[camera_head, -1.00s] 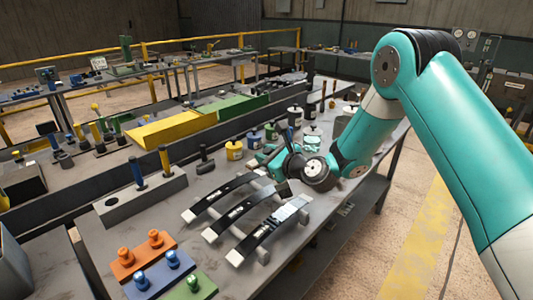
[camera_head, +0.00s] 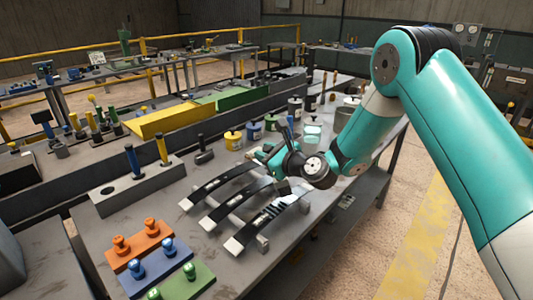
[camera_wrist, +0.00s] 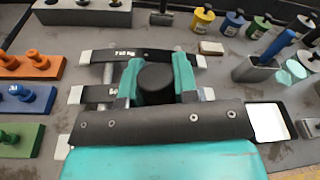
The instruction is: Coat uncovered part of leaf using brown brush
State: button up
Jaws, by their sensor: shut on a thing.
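Three dark curved leaves lie side by side on the bench: a far leaf (camera_head: 222,184), a middle leaf (camera_head: 238,201) and a near leaf (camera_head: 256,224). The near leaf is mostly dark with pale streaks toward its right part. My gripper (camera_head: 281,159) is over the right part of the leaves, shut on the brush (camera_wrist: 155,84). Only a dark round handle end shows between the teal fingers in the wrist view; the bristles are hidden. The far leaf (camera_wrist: 145,55) and middle leaf (camera_wrist: 98,94) also show there. My gripper hides most of the near leaf.
Orange (camera_head: 140,245), blue (camera_head: 157,268) and green (camera_head: 183,283) blocks with pegs stand at the front left. A grey block (camera_head: 133,190) holds blue and yellow handles. Yellow (camera_head: 233,140) and blue (camera_head: 254,130) pots stand behind my gripper.

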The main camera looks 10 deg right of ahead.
jog(key=shift+f+b, duration=0.4)
jog(key=shift+f, duration=0.15)
jog(key=shift+w+d+f+p, duration=0.1)
jog(key=shift+w+d+p, duration=0.35)
jog(key=shift+w+d, duration=0.4)
dwell(1.6)
jog(key=shift+s+d, duration=0.1)
jog(key=shift+s, duration=0.05)
notch_tip(320, 180, up, 6)
jog(key=p, duration=0.5)
jog(key=shift+p, duration=0.3)
